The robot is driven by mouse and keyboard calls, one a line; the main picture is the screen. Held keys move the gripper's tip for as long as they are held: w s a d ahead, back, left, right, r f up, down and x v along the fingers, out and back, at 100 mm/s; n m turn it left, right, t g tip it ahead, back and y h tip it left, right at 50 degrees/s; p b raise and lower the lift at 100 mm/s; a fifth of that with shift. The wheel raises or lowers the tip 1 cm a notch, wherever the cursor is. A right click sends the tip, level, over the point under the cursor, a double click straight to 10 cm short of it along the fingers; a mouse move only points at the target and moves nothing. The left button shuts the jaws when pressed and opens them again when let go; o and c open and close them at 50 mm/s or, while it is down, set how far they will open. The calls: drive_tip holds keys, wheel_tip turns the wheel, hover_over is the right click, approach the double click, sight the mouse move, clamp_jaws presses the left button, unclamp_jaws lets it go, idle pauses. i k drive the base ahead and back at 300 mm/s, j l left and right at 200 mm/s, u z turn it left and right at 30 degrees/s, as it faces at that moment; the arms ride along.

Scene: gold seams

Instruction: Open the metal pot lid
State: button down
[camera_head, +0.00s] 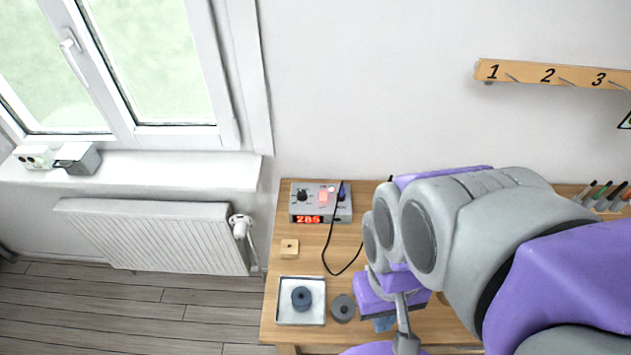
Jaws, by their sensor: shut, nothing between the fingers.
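A round, flat grey metal piece with a small darker centre (342,308) sits on the wooden table, just right of a white square tray. It looks like the pot lid, seen from above; whether it lies on a pot is too small to tell. My arm reaches in from the right and covers much of the table. My gripper (405,322) is at the lower middle, right of the grey lid and apart from it in the picture. It looks shut and empty; its tips are partly hidden by my own parts.
The white tray (283,314) holds a dark blue round piece (301,297). A numbered rack (520,73) hangs on the wall.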

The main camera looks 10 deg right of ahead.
sight(342, 306)
drive_tip(key=k+u, duration=0.1)
drive_tip(key=k, duration=0.3)
drive_tip(key=k+l+u, duration=0.1)
drive_tip(key=u, duration=0.55)
